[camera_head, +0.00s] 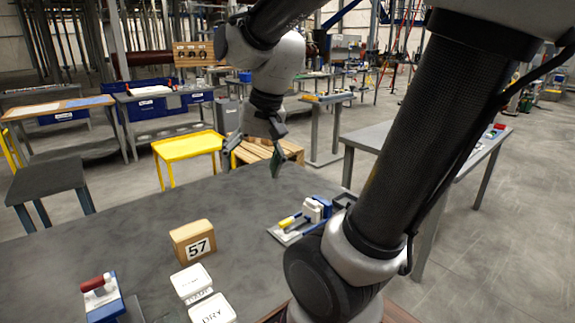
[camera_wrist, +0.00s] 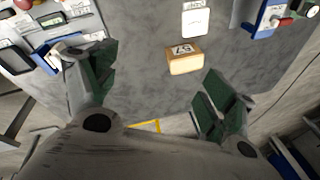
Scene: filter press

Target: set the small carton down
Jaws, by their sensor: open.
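The small carton (camera_head: 192,242) is a tan box with a white label reading 57. It stands on the dark grey table (camera_head: 130,225), and no finger touches it. In the wrist view the carton (camera_wrist: 185,64) shows between and beyond my two fingertips, its 57 label upside down. My gripper (camera_head: 254,160) is open and empty, with dark green finger pads spread wide. In the head view it hangs over the far part of the table, behind the carton and to its right. In the wrist view my gripper (camera_wrist: 160,75) has clear space between its fingers.
Two white containers, one marked DRY (camera_head: 212,309), stand in front of the carton. A blue device with a red handle (camera_head: 102,298) is at the front left. A fixture with blue and yellow parts (camera_head: 302,220) is at the right. The table behind the carton is clear.

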